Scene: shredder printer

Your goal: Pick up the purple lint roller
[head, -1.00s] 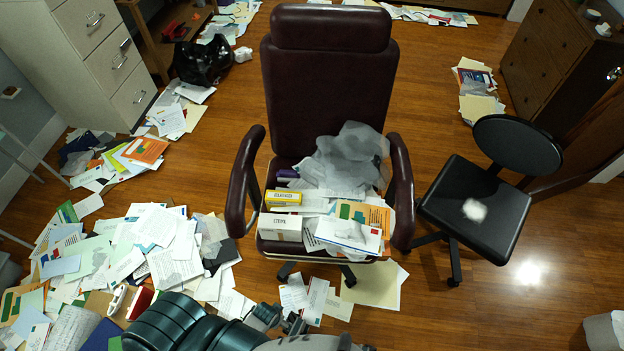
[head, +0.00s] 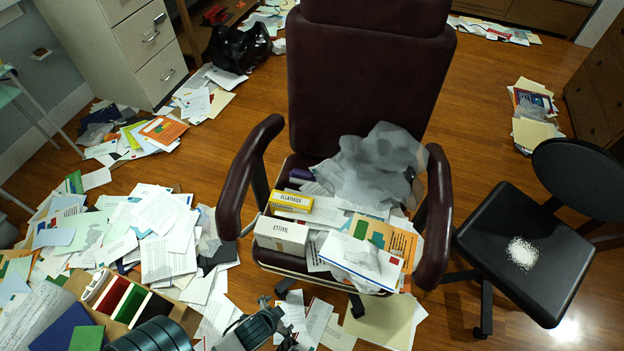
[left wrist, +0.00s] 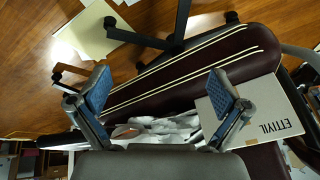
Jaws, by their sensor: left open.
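A small purple thing (head: 301,175) lies on the left of the maroon armchair's seat, behind a yellow box. It is mostly hidden, and I cannot tell for sure that it is the lint roller. My left gripper (head: 264,326) is low in front of the armchair, apart from the purple thing. In the left wrist view my left gripper (left wrist: 158,92) has its two blue-padded fingers wide apart with nothing held between them. The purple thing is not clear in that view. My right gripper is not in view.
The maroon armchair (head: 372,75) has armrests on both sides of its seat. A yellow box (head: 291,201), a white box (head: 281,236), papers and grey mesh (head: 380,165) crowd the seat. A black chair (head: 525,250) stands right. Papers (head: 150,235) cover the floor at left.

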